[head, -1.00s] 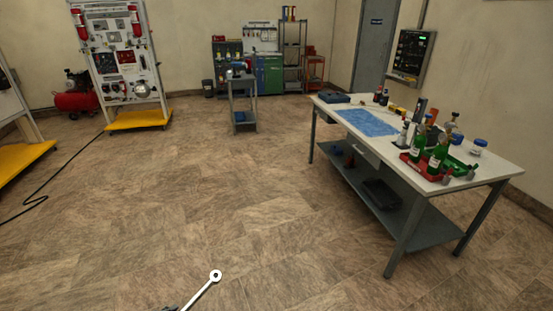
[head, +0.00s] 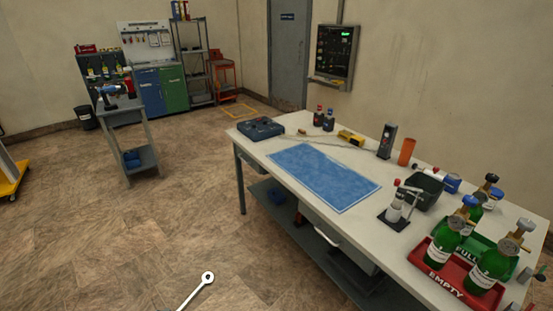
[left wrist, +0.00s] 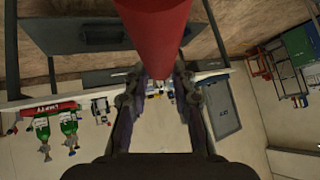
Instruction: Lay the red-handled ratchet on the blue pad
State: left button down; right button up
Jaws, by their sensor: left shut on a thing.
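The ratchet shows its silver shaft and ring-shaped head (head: 207,278) at the bottom of the head view, above the floor. Its red handle (left wrist: 155,30) fills the top middle of the left wrist view. My left gripper (left wrist: 157,80) is shut on the handle; in the head view it is below the frame. The blue pad (head: 323,177) lies flat and bare on the white-topped table, ahead and to the right of the ratchet and apart from it. My right gripper is not in view.
The white table (head: 262,150) also holds a dark blue case (head: 260,128), small bottles, a dark bin (head: 426,191), a red tray (head: 455,275) and green cylinders (head: 445,240) at right. A small cart (head: 127,130) stands at left. Floor before the table is clear.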

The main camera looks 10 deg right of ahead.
aim_at(319, 171)
jog(key=i+z, duration=0.1)
jog(key=i, duration=0.35)
jog(key=i+j+z, duration=0.1)
jog(key=i, duration=0.4)
jog(key=i+j+z, duration=0.1)
jog(key=i, duration=0.35)
jog(key=i+j+z, duration=0.1)
jog(key=z, duration=0.3)
jog(key=i+j+z, duration=0.15)
jog(key=z, duration=0.25)
jog(key=i+j+z, duration=0.2)
jog(key=z, duration=0.2)
jog(key=i+j+z, duration=0.2)
jog(key=z, duration=0.25)
jog(key=j+z, duration=0.4)
jog(key=i+l, duration=0.05)
jog(key=l, duration=0.05)
